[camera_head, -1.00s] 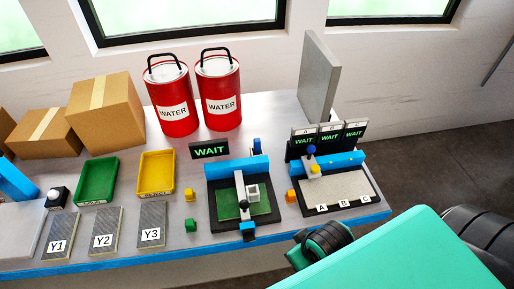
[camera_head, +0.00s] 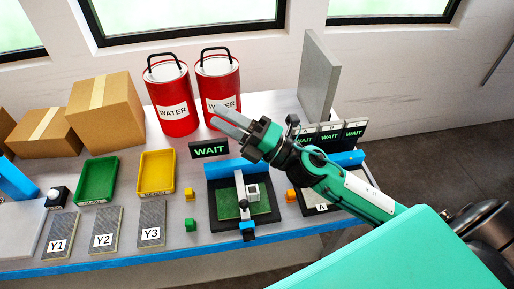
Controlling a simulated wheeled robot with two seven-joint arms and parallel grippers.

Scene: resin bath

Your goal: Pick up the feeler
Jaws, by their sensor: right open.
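My right gripper (camera_head: 216,115) is open and empty. It hangs above the back of the table, in front of the right red water can, with its fingers pointing left. I cannot tell for sure which thing is the feeler. The station with the A, B, C plate (camera_head: 318,208) is at the right; my right arm now hides most of it, including the blue-knobbed piece. The middle station (camera_head: 213,205) has a blue bar, a green plate and a grey sliding arm with a small grey block (camera_head: 252,192). My left gripper is not in view.
Two red water cans (camera_head: 172,100) stand at the back. A green tray (camera_head: 97,181), a yellow tray (camera_head: 156,173) and plates Y1, Y2, Y3 (camera_head: 151,222) lie left. A grey panel (camera_head: 317,75) stands at the back right.

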